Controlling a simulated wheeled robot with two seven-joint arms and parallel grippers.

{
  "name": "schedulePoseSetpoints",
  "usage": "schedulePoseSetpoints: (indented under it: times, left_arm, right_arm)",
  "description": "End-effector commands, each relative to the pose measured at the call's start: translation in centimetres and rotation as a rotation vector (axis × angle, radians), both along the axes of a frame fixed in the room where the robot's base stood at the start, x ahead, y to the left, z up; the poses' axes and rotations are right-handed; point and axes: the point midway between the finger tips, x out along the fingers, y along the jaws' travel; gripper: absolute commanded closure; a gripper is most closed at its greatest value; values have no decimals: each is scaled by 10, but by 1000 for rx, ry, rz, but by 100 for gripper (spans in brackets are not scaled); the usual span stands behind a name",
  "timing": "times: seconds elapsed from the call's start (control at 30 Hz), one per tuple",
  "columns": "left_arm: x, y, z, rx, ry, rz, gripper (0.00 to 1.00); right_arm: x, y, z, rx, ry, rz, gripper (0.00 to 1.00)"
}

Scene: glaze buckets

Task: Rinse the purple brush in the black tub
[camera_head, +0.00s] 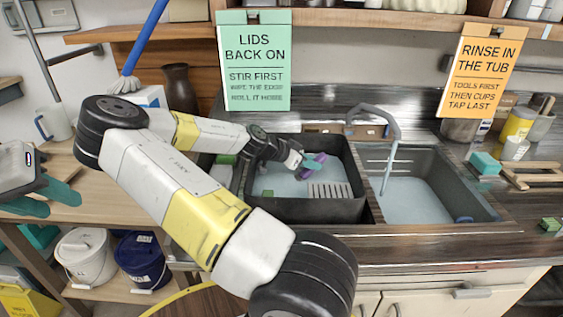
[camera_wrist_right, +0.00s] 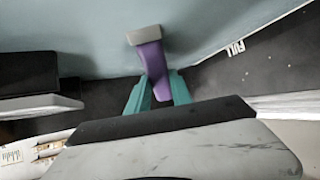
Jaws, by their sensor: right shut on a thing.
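The purple brush (camera_head: 304,174) is in my right gripper (camera_head: 313,166), inside the black tub (camera_head: 310,212). In the right wrist view the brush (camera_wrist_right: 154,68) sits between the teal fingers of the right gripper (camera_wrist_right: 162,90), with its grey end pointing away over pale blue water. I cannot tell whether that end touches the water. The tub holds the water and a pale slatted piece. My left gripper (camera_head: 42,200) is at the far left, away from the tub, with its teal fingers apart and nothing between them.
A grey sink basin (camera_head: 420,180) with a tap (camera_head: 392,140) is right of the tub. Signs hang from the shelf above. A white bucket (camera_head: 85,258) and a blue bucket (camera_head: 142,262) stand on the lower left shelf. A teal block (camera_head: 486,163) lies on the right counter.

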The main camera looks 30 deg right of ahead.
Motion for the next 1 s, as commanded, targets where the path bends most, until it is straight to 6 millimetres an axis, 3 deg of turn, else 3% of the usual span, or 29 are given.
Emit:
schedulePoseSetpoints:
  times: [0.17, 0.37, 1.0]
  left_arm:
    - [0, 0, 0, 0, 0, 0, 64]
    - [0, 0, 0, 0, 0, 0, 64]
    - [0, 0, 0, 0, 0, 0, 64]
  right_arm:
    - [-20, 0, 0, 1, 2, -3, 100]
    - [-24, -1, 0, -1, 1, -2, 100]
    - [42, -1, 0, -1, 2, -3, 100]
